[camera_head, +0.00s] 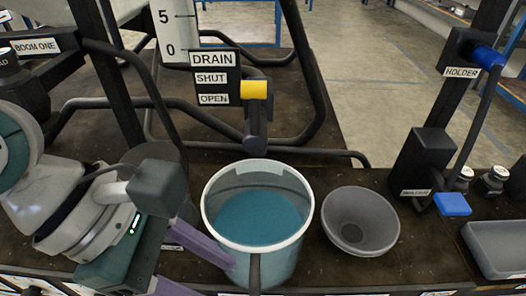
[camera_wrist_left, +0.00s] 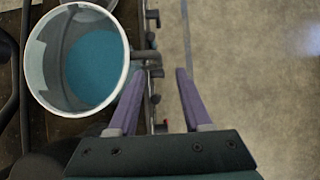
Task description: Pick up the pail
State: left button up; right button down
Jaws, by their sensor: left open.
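A white-rimmed pail (camera_head: 287,258) with blue-green liquid (camera_head: 258,217) in it stands upright on the dark deck, below the drain valve. It also shows at the upper left of the left wrist view (camera_wrist_left: 40,72). A dark handle (camera_head: 255,272) sticks out from its near side; in the left wrist view the handle (camera_wrist_left: 147,58) lies just ahead of the fingertips. My left gripper (camera_head: 218,281) is open and empty, its purple fingers close to the pail's near left side. Whether a finger touches the pail I cannot tell. My right gripper is not in view.
A grey bowl-shaped funnel (camera_head: 360,222) stands close right of the pail. A drain valve with a yellow lever (camera_head: 254,90) hangs behind it. A holder post (camera_head: 470,110), small bottles (camera_head: 491,180) and a grey tray (camera_head: 497,250) are at the right.

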pick_arm(q)
jog(key=b+x, duration=0.3)
jog(key=x, duration=0.5)
jog(key=shift+a+r, duration=0.1)
jog(key=shift+r, duration=0.05)
grip_shut()
dwell(1.0)
jog(key=shift+w+r, duration=0.1)
jog(key=shift+w, duration=0.05)
